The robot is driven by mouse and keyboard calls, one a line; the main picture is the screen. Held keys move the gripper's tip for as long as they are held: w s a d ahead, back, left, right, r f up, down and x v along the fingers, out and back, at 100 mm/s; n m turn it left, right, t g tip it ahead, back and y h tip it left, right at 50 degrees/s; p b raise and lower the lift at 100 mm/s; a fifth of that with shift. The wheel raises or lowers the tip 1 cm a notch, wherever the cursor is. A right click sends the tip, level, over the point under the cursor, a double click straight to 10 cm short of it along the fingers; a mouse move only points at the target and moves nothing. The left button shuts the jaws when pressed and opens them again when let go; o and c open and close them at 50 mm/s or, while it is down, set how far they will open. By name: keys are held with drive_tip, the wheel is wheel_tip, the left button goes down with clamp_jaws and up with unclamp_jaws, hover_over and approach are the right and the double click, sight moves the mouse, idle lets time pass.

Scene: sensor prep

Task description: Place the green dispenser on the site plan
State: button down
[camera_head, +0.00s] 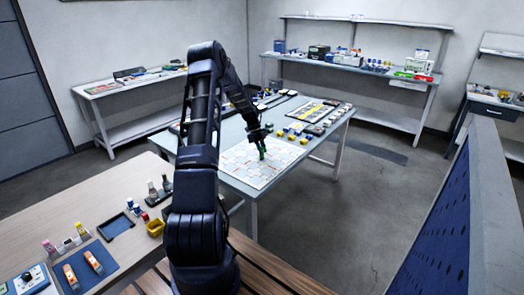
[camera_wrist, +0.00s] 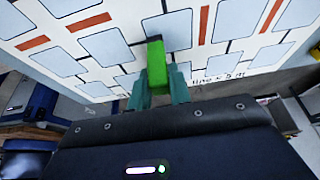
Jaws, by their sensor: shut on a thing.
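The green dispenser (camera_wrist: 157,66) is between the fingers of my gripper (camera_wrist: 158,90) in the wrist view, and the gripper is shut on it. In the head view my gripper (camera_head: 259,142) is over the site plan, with the green dispenser (camera_head: 262,153) below it. The site plan (camera_head: 240,165) is a white sheet with pale blue blocks and orange bars, lying on the near part of the central table. It also shows in the wrist view (camera_wrist: 120,57). The dispenser's tip appears at or close above the plan; I cannot tell whether it touches.
Several yellow and blue items (camera_head: 296,131) stand on the central table (camera_head: 333,128) just right of the plan. A wooden table (camera_head: 85,215) with tools is at the lower left. A blue perforated panel (camera_head: 440,235) stands at the right.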

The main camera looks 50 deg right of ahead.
drive_tip(key=shift+f, duration=0.15)
drive_tip(key=c, duration=1.3)
unclamp_jaws()
drive_tip(key=v, duration=1.2)
